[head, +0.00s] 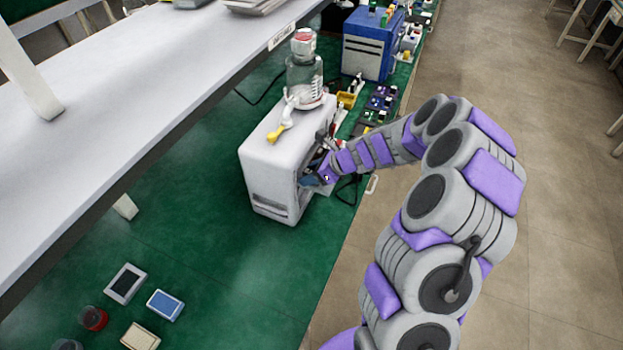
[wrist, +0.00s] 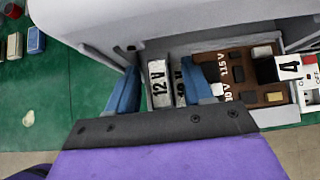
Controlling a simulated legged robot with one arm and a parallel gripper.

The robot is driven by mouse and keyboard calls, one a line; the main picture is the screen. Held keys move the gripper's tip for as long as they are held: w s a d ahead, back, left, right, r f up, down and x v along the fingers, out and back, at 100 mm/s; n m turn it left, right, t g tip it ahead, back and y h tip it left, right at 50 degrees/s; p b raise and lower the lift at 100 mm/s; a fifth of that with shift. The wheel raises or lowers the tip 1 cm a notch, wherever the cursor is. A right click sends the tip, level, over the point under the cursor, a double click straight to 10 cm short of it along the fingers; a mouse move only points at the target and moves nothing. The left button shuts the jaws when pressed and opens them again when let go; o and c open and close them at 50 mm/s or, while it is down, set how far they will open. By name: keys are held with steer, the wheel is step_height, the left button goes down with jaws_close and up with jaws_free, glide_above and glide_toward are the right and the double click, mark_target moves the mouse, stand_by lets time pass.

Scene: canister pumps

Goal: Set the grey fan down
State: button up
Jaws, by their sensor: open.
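My gripper (head: 312,176) is at the open right side of a white pump housing (head: 268,150) on the green bench. In the wrist view its two blue fingers (wrist: 160,68) are apart and point into the housing. Between them, farther in, are a pale grey block marked "12 V" (wrist: 158,84) and a second labelled block (wrist: 179,82). I cannot tell whether either is the grey fan, or whether the fingers touch them. Nothing is clearly held. The inside of the housing is mostly hidden in the head view.
A clear jar with a red-centred cap (head: 304,75) and a white tool with a yellow end (head: 284,120) are on the housing. A brown connector panel (wrist: 240,72) lies right of the fingers. A blue box (head: 370,45) stands behind.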

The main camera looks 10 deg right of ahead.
steer(key=shift+c, duration=0.4)
jaws_close()
steer(key=shift+r, duration=0.1)
